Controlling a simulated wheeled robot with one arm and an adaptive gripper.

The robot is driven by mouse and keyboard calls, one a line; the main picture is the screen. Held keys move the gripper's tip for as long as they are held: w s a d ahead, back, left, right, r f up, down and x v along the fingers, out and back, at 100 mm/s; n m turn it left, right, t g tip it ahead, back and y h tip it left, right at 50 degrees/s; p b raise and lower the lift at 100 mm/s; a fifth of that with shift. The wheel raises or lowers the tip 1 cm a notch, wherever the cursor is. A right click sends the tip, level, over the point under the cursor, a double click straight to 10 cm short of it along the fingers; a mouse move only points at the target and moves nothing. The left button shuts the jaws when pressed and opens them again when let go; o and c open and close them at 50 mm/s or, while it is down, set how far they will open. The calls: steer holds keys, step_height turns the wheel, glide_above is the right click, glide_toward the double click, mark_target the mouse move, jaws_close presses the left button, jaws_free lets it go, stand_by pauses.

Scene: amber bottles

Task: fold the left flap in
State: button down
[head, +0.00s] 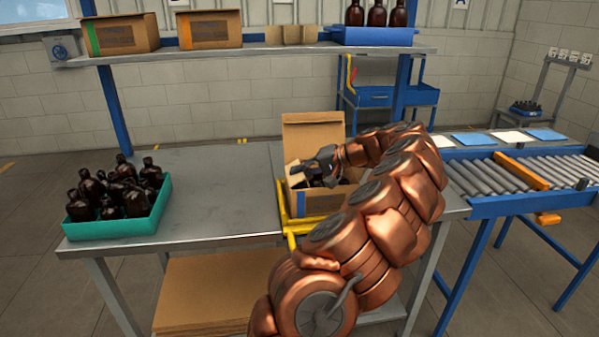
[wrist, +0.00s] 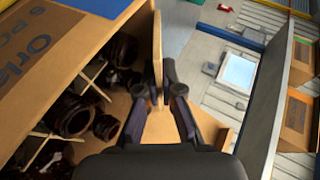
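An open cardboard carton (head: 320,201) stands on the table with its far flap (head: 313,135) upright. Its left flap (head: 294,174) slants up at the near left side, beside my gripper (head: 326,172). In the wrist view a thin cardboard edge (wrist: 157,45), which looks like a flap, runs down to the fingertips of my gripper (wrist: 159,88). The fingers are close together there; whether they pinch the board or only touch it is unclear. Dark bottles (wrist: 72,116) and pale dividers show inside the carton. My arm hides the carton's right side in the head view.
A yellow frame (head: 284,214) borders the carton. A teal crate (head: 155,212) of amber bottles stands at the table's left, with bare table (head: 225,190) between. A shelf (head: 262,50) with boxes and a blue bottle tray crosses above. A roller conveyor (head: 490,180) is at right.

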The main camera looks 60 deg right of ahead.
steer(key=c, duration=1.3)
jaws_free()
steer(key=shift+c, duration=0.2)
steer(key=v, duration=1.2)
